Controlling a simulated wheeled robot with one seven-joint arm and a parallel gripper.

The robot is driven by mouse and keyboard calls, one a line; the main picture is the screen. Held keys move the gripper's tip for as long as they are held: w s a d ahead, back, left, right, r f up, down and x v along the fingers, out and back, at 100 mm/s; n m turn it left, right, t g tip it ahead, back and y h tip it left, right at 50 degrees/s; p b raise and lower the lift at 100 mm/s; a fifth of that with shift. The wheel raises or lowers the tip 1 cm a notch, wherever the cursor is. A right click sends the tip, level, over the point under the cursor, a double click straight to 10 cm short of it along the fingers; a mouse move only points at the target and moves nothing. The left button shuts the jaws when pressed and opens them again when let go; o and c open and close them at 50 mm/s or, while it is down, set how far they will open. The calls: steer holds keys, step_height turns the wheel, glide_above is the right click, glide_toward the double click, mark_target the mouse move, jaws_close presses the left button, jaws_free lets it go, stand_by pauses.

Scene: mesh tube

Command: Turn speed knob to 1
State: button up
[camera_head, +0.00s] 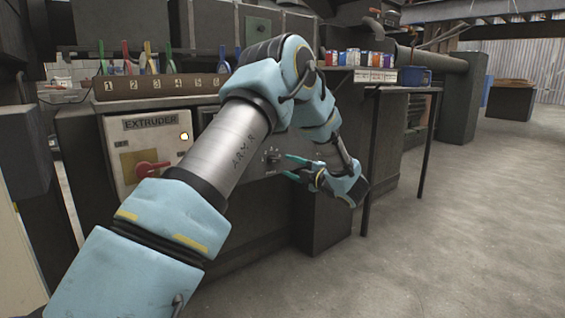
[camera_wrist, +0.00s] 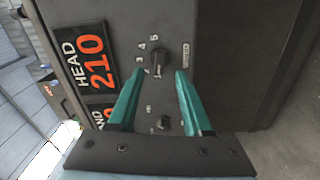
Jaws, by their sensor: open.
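A dark round knob (camera_wrist: 157,61) with a scale showing 3, 4 and 5 is on the grey machine panel in the wrist view. A small label beside it is too blurred to read surely. A second knob (camera_wrist: 163,123) is lower in the picture. My gripper (camera_wrist: 159,74) is open, its teal fingers pointing at the panel, with the upper knob in line with the gap between the tips. I cannot tell whether the tips touch it. In the head view my gripper (camera_head: 286,167) is close to the panel, near a dark knob (camera_head: 272,158).
A display (camera_wrist: 85,62) reading HEAD 210 is left of the knob. The EXTRUDER box (camera_head: 146,150) with a red switch is at the left. A dark table (camera_head: 404,89) with thin legs is right of my arm. Open floor lies at the right.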

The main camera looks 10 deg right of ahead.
steer(key=v, duration=0.5)
steer(key=shift+s+d+p, duration=0.1)
steer(key=shift+s+p, duration=0.1)
steer(key=shift+p, duration=0.15)
steer(key=w+a+r+m+g+h, duration=0.1)
steer(key=w+a+m+g+h, duration=0.35)
steer(key=a+m+h, duration=0.65)
steer(key=s+a+f+m+g+y, duration=0.1)
steer(key=s+a+f+m+g, duration=0.2)
steer(key=s+a, duration=0.5)
steer(key=s+a+f+m+g+y, duration=0.1)
steer(key=s+a+m+g, duration=0.4)
steer(key=s, duration=0.5)
steer(key=s+a+f+m+g+y, duration=0.1)
steer(key=s+a+f+m+g, duration=0.15)
steer(key=s+a, duration=0.6)
step_height(320, 180, up, 37)
steer(key=p, duration=3.7)
steer(key=shift+d+m, duration=0.3)
steer(key=shift+m, duration=0.15)
